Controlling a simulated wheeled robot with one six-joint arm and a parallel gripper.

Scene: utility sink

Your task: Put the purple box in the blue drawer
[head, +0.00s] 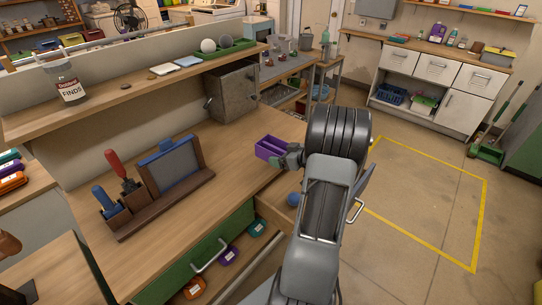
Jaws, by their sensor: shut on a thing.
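The purple box (270,147) is a small open-topped bin with a divider, near the right end of the wooden worktop. My gripper (288,155) is shut on its right side; my arm hides part of the fingers. The box appears to be just above the worktop, but I cannot tell whether it touches. No drawer with a clearly blue front shows. A pulled-out wooden drawer (270,205) below the worktop holds a blue ball (294,200), partly behind my arm. A green drawer front (178,276) has a metal handle.
Blue (257,228), purple (229,256) and orange (194,288) labelled pieces lie below the green front. A grey metal cabinet (234,92) stands behind the box. A wooden rack (165,202) holds tools at left. Yellow-taped floor at right is clear.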

